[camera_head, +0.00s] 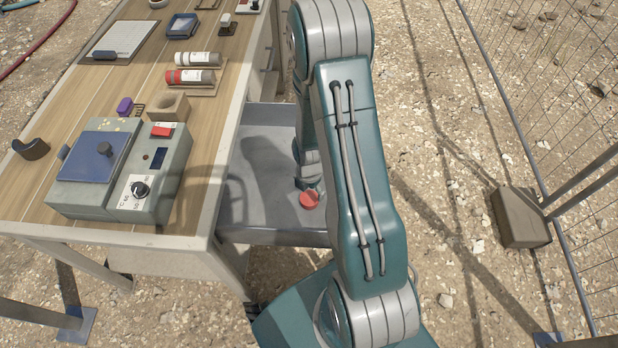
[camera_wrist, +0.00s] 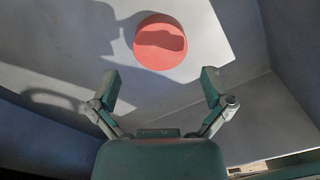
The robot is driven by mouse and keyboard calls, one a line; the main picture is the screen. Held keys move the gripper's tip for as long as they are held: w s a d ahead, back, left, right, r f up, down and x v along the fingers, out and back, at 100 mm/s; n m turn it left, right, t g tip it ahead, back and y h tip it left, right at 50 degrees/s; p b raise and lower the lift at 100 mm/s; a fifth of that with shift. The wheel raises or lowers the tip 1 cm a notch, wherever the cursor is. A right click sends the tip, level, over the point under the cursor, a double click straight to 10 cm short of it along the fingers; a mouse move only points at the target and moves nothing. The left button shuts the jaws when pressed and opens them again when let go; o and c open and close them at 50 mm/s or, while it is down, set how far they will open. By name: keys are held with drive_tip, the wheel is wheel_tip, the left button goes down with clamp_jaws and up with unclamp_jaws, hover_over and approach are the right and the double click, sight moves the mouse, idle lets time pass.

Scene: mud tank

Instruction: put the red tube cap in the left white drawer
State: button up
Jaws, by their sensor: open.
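The red tube cap (camera_head: 309,200) is a small red disc inside the pulled-out pale drawer (camera_head: 262,205), towards its near right part. In the wrist view the cap (camera_wrist: 160,38) shows as a round red disc against the drawer floor (camera_wrist: 213,52), with a shadow across it. My gripper (camera_wrist: 160,82) is open, its two fingers spread, with the cap just beyond the fingertips and not between them. In the head view my gripper (camera_head: 307,184) is over the drawer beside the cap, partly hidden by my arm. I cannot tell whether the cap fully rests on the floor.
A wooden bench (camera_head: 210,150) stands left of the drawer. It bears a grey-green device with a blue lid (camera_head: 95,155), red-banded tubes (camera_head: 190,77) and a blue tray (camera_head: 181,26). A wire fence (camera_head: 560,90) and a brown block (camera_head: 520,217) stand at right.

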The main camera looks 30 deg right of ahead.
wheel_tip(320, 180, up, 8)
wheel_tip(320, 180, up, 10)
drive_tip(key=m+t, duration=0.1)
drive_tip(key=m, duration=0.4)
hover_over(309, 198)
drive_tip(key=a, duration=0.3)
drive_tip(key=s+a+r+m+t, duration=0.2)
drive_tip(key=s+a+r+m, duration=0.2)
drive_tip(key=s+r+m, duration=0.2)
drive_tip(key=s+a+r+m+t, duration=0.2)
drive_tip(key=s+r+m, duration=0.4)
drive_tip(key=r+m, duration=0.5)
wheel_tip(309, 198, up, 4)
drive_tip(key=shift+s+a+r+t, duration=0.1)
drive_tip(key=shift+s+a+t, duration=0.2)
drive_tip(key=shift+a, duration=0.6)
